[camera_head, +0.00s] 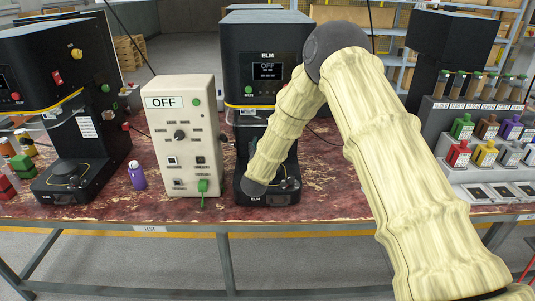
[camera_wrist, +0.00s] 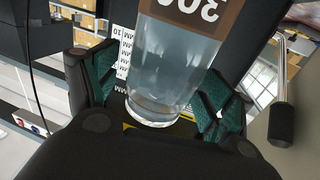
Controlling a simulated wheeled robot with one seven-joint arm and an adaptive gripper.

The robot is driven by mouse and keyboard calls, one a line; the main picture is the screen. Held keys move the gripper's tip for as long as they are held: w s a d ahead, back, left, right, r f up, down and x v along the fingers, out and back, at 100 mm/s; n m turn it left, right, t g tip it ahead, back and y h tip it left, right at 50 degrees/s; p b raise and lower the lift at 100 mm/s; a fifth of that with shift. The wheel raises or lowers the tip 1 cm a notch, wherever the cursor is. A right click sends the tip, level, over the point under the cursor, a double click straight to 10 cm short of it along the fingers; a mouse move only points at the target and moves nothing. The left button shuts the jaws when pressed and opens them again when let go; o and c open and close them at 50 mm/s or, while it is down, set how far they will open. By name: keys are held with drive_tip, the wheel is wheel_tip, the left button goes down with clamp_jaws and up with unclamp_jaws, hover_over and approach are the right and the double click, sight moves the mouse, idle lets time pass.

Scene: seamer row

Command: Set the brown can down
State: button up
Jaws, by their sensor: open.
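In the wrist view, a clear see-through can with a brown label band and white figures (camera_wrist: 174,58) sits between the two fingers of my gripper (camera_wrist: 158,88). The fingers have dark green pads and stand apart, one on each side of the can. A gap shows on the left side; I cannot tell whether the right pad touches it. The can's far end is out of frame. In the head view, my sleeved arm bends down before the black machine marked ELM (camera_head: 267,98); the gripper and this can are not visible there.
A beige control box reading OFF (camera_head: 181,135) and a purple bottle (camera_head: 137,175) stand left of the ELM machine. Another black machine (camera_head: 60,105) is further left. A rack of coloured containers (camera_head: 470,175) is at the right. Some red bench top (camera_head: 335,200) is bare.

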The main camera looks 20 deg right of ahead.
drive_tip(key=c, duration=1.3)
drive_tip(key=shift+c, duration=0.8)
drive_tip(key=shift+r, duration=0.1)
